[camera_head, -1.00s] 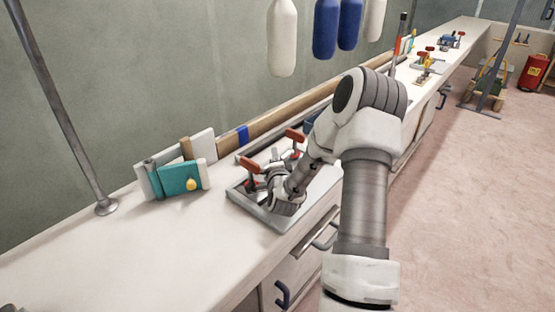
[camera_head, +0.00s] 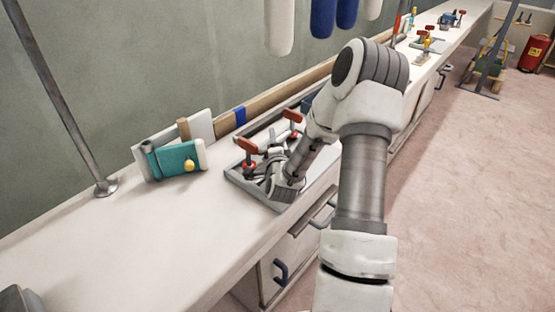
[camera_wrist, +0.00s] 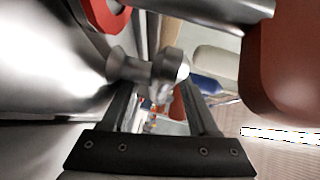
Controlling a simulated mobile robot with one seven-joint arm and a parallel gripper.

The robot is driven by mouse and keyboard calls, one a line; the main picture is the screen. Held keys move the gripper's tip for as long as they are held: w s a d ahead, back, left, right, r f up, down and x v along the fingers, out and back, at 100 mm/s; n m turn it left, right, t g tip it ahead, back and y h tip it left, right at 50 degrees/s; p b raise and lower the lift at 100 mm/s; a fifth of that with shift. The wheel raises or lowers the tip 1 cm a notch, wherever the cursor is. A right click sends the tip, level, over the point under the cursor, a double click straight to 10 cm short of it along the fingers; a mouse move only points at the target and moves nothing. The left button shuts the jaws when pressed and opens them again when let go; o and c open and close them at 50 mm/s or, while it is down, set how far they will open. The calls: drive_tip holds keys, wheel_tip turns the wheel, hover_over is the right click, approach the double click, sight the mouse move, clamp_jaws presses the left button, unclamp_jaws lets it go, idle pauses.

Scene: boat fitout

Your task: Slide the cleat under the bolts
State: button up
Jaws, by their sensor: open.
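My gripper (camera_wrist: 155,95) is open in the wrist view, its two dark fingers either side of a shiny rounded metal piece (camera_wrist: 135,68). I cannot tell whether this piece is the cleat or a bolt, or whether the fingers touch it. In the head view my gripper (camera_head: 279,184) is low over the front of a grey tray (camera_head: 238,180) on the bench. Grey metal parts lie around it, but the cleat and bolts are not clearly distinguishable there. Two red-handled clamps (camera_head: 247,146) (camera_head: 292,116) stand at the tray.
Large smooth metal (camera_wrist: 45,70) fills the wrist view's left, with a red-brown block (camera_wrist: 285,55) at right. A teal case (camera_head: 178,160) stands left of the tray. The bench (camera_head: 120,240) is mostly clear at front left. A metal pole (camera_head: 65,100) rises behind.

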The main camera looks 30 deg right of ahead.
drive_tip(key=v, duration=0.4)
drive_tip(key=p+v, duration=0.1)
drive_tip(key=v, duration=0.3)
drive_tip(key=p+v, duration=0.1)
drive_tip(key=v, duration=0.3)
drive_tip(key=shift+s+r, duration=0.1)
drive_tip(key=shift+r, duration=0.25)
drive_tip(key=p, duration=0.2)
drive_tip(key=s+p, duration=0.1)
drive_tip(key=p, duration=0.1)
drive_tip(key=shift+a+r, duration=0.1)
drive_tip(key=shift+a, duration=0.1)
drive_tip(key=shift+s+a+p, duration=0.35)
drive_tip(key=shift+s+p, duration=0.25)
drive_tip(key=shift+p, duration=0.95)
